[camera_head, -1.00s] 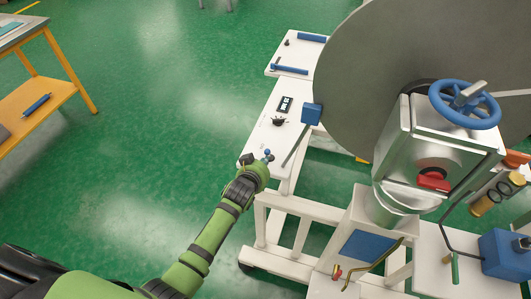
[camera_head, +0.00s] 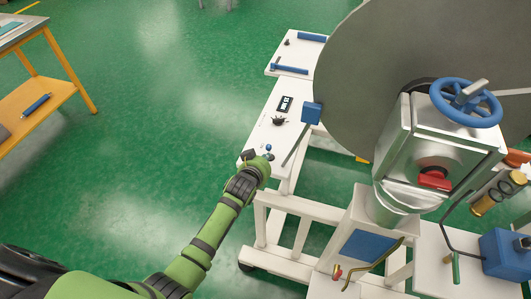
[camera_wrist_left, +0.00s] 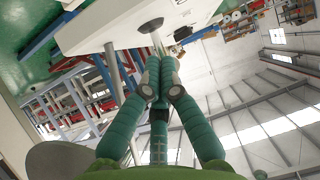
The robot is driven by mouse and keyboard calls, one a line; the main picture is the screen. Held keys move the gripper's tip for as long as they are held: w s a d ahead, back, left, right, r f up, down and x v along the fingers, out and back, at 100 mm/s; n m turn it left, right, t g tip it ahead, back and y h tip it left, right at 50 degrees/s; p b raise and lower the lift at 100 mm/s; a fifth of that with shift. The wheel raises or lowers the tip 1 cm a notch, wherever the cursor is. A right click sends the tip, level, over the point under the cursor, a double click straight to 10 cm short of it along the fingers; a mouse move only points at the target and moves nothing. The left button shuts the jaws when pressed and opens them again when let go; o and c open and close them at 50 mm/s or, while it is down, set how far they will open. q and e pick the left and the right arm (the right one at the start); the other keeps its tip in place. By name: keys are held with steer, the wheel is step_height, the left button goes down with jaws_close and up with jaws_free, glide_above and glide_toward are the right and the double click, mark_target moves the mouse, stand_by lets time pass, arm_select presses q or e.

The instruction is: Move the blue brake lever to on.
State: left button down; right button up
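The blue brake lever (camera_head: 268,148) is a small piece with a blue knob at the near end of the white panel. My left gripper (camera_head: 264,159) is right at it, on its near side, and hides part of it. In the left wrist view my gripper's green fingers (camera_wrist_left: 161,72) come together at their tips, with only a narrow gap. A thin metal shaft (camera_wrist_left: 155,38) shows just beyond the tips. I cannot tell whether the fingers touch it. My right gripper is not in view.
The white panel (camera_head: 258,140) also carries a black knob (camera_head: 279,120) and a small display (camera_head: 284,104). A large grey roll (camera_head: 400,45) and a blue handwheel (camera_head: 466,103) stand to the right. Green floor (camera_head: 150,130) lies clear to the left.

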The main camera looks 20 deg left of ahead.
mark_target(268, 151)
arm_select(q)
steer(key=shift+w+r+b, duration=0.2)
steer(key=shift+w+b, duration=0.1)
steer(key=shift+w, duration=0.55)
steer(key=shift+w+r+b, duration=0.15)
steer(key=shift+w+b, duration=0.1)
steer(key=shift+w, duration=0.55)
steer(key=shift+s, duration=0.1)
steer(key=shift+s+f+p, duration=0.25)
steer(key=shift+s+p, duration=0.1)
steer(key=shift+s, duration=0.15)
steer(key=r+p, duration=0.1)
steer(key=p, duration=0.1)
steer(key=s+r+p, duration=0.1)
steer(key=r+p, duration=0.1)
steer(key=s+r+p, duration=0.1)
steer(key=p, duration=0.1)
steer(key=shift+s+r+p, duration=0.25)
steer(key=shift+r+p, duration=0.05)
steer(key=shift+r, duration=0.1)
steer(key=shift+s+r+p, duration=0.5)
steer(key=shift+r+p, duration=0.1)
steer(key=shift+p, duration=0.25)
